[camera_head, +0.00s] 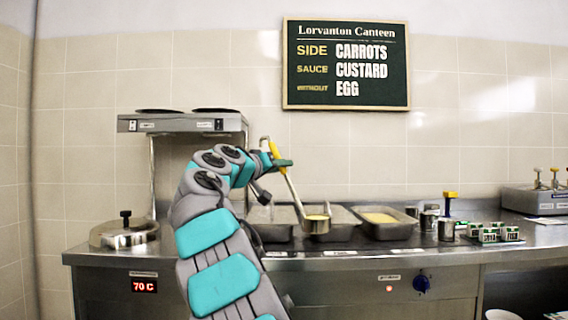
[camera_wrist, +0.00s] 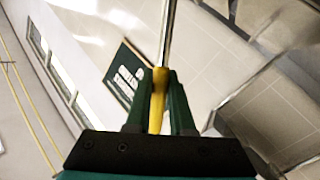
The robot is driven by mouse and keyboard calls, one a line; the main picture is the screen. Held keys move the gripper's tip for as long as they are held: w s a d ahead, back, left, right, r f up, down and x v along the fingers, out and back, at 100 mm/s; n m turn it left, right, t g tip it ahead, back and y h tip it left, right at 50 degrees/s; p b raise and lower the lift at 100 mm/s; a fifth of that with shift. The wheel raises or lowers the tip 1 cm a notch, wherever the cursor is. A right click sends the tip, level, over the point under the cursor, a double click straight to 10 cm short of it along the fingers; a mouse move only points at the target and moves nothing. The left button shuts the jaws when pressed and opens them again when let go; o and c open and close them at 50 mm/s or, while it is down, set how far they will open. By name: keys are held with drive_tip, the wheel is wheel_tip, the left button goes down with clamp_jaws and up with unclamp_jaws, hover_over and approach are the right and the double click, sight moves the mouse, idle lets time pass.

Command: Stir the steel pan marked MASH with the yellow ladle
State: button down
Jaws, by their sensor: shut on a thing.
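My gripper (camera_head: 281,162) is shut on the yellow handle of the ladle (camera_head: 293,190). The wrist view shows the yellow handle (camera_wrist: 158,98) between the green fingers of my gripper (camera_wrist: 161,92). The steel shaft slants down to the right, and the bowl, with something yellowish in it, appears in front of the pans. I cannot tell its height above them. Steel pans are set in the counter: one at left (camera_head: 275,233), partly behind my arm, one in the middle, partly hidden by the ladle, and one at right (camera_head: 388,231) with yellow food. The labels are too small to read, so I cannot tell which is MASH.
A lidded round pot (camera_head: 124,234) stands at the left, near a heat-lamp shelf (camera_head: 183,122). A steel canister (camera_head: 446,230) with a yellow-topped tool and small green-labelled boxes (camera_head: 490,235) stand at the right. A menu board (camera_head: 346,64) hangs on the wall.

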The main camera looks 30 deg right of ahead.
drive_tip(key=shift+s+f, duration=0.15)
drive_tip(key=w+a+f+n+t+y, duration=0.3)
drive_tip(key=w+a+f+n+y, duration=0.1)
drive_tip(key=a+f, duration=0.6)
drive_tip(key=w+a+f+n+t+y, duration=0.3)
drive_tip(key=a+f+y, duration=0.4)
drive_tip(key=f, duration=1)
drive_tip(key=w+a+f+n+t+y, duration=0.4)
drive_tip(key=a+f+n+t+y, duration=0.1)
drive_tip(key=a+f, duration=0.7)
drive_tip(key=shift+w+a+f+n+y, duration=0.35)
drive_tip(key=shift+f+n, duration=0.25)
drive_tip(key=shift+f, duration=0.2)
drive_tip(key=shift+r, duration=0.15)
drive_tip(key=shift+f, duration=0.2)
